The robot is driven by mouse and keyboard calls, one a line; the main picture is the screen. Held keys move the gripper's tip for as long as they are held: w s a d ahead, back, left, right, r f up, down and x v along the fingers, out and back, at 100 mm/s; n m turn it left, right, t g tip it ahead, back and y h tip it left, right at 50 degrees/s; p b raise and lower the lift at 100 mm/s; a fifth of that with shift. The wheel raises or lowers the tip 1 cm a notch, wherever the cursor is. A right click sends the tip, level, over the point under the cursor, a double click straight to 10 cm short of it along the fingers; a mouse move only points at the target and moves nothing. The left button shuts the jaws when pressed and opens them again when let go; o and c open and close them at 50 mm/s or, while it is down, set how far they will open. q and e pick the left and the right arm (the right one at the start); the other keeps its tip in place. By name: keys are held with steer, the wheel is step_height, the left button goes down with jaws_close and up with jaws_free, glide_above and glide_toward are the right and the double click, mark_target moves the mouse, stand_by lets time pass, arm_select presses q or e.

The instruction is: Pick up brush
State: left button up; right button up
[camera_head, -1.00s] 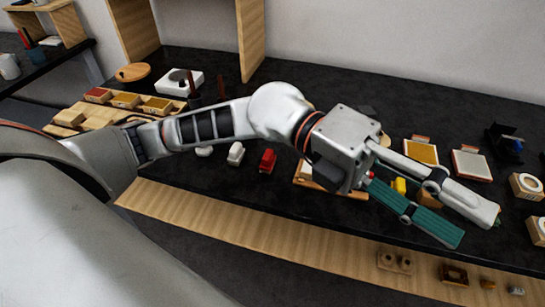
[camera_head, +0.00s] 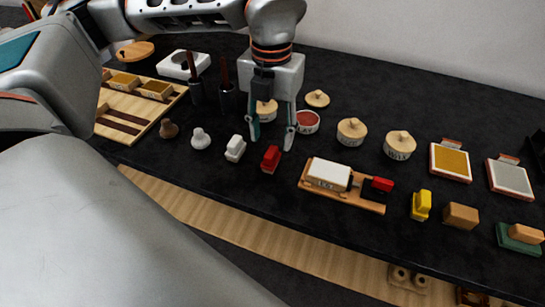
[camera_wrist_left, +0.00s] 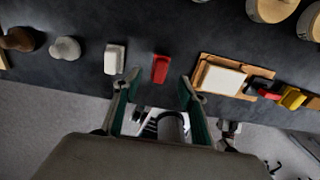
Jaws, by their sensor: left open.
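Two slim dark red-brown handles stand upright in dark cups at the back left in the head view and look like brushes: a left one (camera_head: 192,66) and a right one (camera_head: 225,74). Their lower ends are hidden in the cups. My left gripper (camera_head: 272,138) is open and empty, its fingers pointing down, to the right of both handles and apart from them. In the left wrist view its fingertips (camera_wrist_left: 156,84) are spread with nothing between them. The handles do not show there. My right gripper is not in view.
Under the gripper on the dark counter (camera_head: 330,235) are a red block (camera_head: 271,158) and a white block (camera_head: 236,148). A wooden tray (camera_head: 362,202) and lidded jars (camera_head: 351,131) stand to the right. A wooden board (camera_head: 122,130) with small boxes lies left.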

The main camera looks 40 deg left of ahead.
mark_target(271, 151)
arm_select(q)
step_height(271, 151, down, 6)
steer(key=shift+s+b, duration=0.15)
steer(key=shift+b, duration=0.15)
steer(key=c, duration=1.2)
